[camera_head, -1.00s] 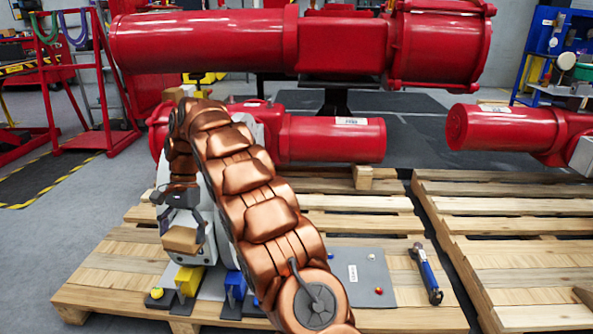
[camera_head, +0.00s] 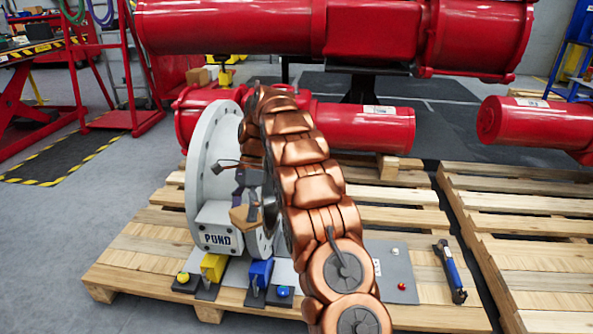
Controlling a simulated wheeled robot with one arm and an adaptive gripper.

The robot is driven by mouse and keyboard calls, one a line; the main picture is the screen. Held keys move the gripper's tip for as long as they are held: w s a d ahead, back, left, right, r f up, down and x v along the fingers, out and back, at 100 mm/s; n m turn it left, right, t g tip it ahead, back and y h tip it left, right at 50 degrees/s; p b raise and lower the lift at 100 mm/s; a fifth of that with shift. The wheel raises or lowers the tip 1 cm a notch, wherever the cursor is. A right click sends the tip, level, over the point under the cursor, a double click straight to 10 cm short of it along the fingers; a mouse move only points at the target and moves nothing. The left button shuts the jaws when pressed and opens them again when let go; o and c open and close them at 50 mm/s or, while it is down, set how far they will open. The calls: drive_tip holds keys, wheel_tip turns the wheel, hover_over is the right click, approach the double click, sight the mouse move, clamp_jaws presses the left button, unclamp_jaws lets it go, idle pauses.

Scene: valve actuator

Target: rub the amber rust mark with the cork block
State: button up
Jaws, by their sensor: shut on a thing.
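My gripper (camera_head: 243,190) is shut on the cork block (camera_head: 241,217), a small tan block held at its lower end. The gripper and block hang in front of the grey round flange (camera_head: 205,160), near its base labelled POND (camera_head: 217,239). I cannot tell whether the block touches the grey part. I cannot make out the amber rust mark; my arm covers the right part of the flange.
The flange stands on a wooden pallet (camera_head: 130,262) with a yellow block (camera_head: 214,266), a blue block (camera_head: 261,272) and small coloured knobs in front. A blue-handled tool (camera_head: 452,275) lies at right. Large red cylinders (camera_head: 240,28) lie behind.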

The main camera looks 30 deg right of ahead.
drive_tip(key=shift+d+f+m+y+p, duration=0.2)
drive_tip(key=shift+d+m+y+p, duration=0.15)
drive_tip(key=shift+d+m, duration=0.45)
drive_tip(key=shift+s+f, duration=0.1)
drive_tip(key=shift+d+f+m+g+y, duration=0.2)
drive_tip(key=shift+m+g+y, duration=0.1)
drive_tip(key=shift+m, duration=0.2)
drive_tip(key=shift+w+d+r+m+p, duration=0.3)
drive_tip(key=shift+d+r+m, duration=0.1)
drive_tip(key=shift+m, duration=0.2)
drive_tip(key=shift+w+d+m+t+y+p, duration=0.1)
drive_tip(key=shift+d+m+t+y+p, duration=0.3)
drive_tip(key=shift+d+m+y, duration=0.45)
